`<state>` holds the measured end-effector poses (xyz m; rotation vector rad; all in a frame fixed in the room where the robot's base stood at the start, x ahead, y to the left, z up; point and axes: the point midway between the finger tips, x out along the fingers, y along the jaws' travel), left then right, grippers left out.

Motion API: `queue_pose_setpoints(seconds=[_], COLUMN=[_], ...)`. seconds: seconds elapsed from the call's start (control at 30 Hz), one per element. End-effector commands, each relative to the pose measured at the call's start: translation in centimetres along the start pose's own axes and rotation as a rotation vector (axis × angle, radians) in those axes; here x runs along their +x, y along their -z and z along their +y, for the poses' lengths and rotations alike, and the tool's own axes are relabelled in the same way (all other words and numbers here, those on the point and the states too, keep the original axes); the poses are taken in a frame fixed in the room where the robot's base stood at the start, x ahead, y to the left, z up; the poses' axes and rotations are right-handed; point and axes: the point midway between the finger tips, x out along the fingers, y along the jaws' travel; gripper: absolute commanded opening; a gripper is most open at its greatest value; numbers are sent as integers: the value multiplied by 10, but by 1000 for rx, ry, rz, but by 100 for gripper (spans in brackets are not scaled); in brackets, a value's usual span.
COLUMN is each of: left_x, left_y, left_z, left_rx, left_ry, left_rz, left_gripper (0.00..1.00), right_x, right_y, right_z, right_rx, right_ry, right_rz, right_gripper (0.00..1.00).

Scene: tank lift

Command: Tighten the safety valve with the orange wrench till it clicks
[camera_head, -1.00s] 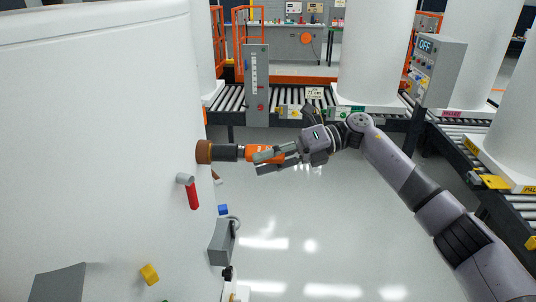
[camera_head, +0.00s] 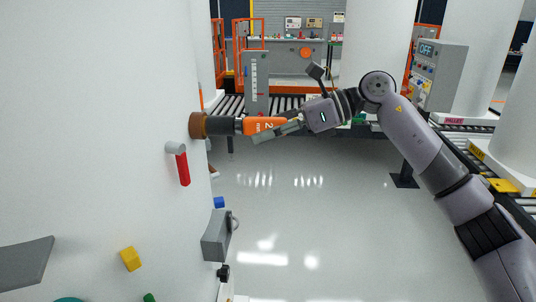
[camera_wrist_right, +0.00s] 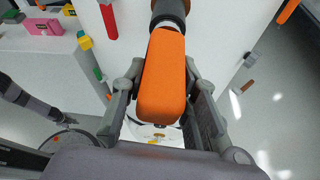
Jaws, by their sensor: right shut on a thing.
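My right gripper (camera_head: 284,127) is shut on the orange wrench (camera_head: 262,124). The wrench's dark socket end (camera_head: 221,125) reaches left to the brown safety valve (camera_head: 197,125) on the side of the large white tank (camera_head: 120,90). The socket meets the valve in this view; how deeply it sits is hidden. In the right wrist view the orange handle (camera_wrist_right: 163,75) lies between the two fingers, and its dark socket (camera_wrist_right: 170,12) runs off toward the top. My left gripper does not show in the head view.
A red-handled lever (camera_head: 183,168) sits on the tank just below the valve. A grey box (camera_head: 216,236) with a ring and a yellow block (camera_head: 131,258) are lower down. A roller conveyor (camera_head: 310,97) and an OFF panel (camera_head: 436,75) stand behind. The floor (camera_head: 310,210) is clear.

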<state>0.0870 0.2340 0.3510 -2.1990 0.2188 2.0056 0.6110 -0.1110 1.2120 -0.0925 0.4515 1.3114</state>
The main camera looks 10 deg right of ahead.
Motion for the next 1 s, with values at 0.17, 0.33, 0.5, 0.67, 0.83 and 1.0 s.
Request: queue_pose_setpoints(seconds=[0.17, 0.33, 0.5, 0.67, 0.83, 1.0], left_x=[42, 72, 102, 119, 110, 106], left_y=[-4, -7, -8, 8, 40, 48], left_z=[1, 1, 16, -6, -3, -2], left_rx=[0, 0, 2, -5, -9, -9], left_ry=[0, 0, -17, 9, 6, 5], left_rz=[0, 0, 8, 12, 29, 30], left_gripper=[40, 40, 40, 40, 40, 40], right_x=[1, 1, 1, -2, -2, -3], right_y=[-1, -1, 0, -4, -6, -8], right_z=[0, -2, -4, -6, -7, -7], right_rx=[-253, -486, -723, -927, -990, -1009], right_ry=[100, 196, 295, 380, 407, 414], right_rz=[-19, -17, -17, -15, -12, -10], right_gripper=[0, 0, 0, 0, 0, 0])
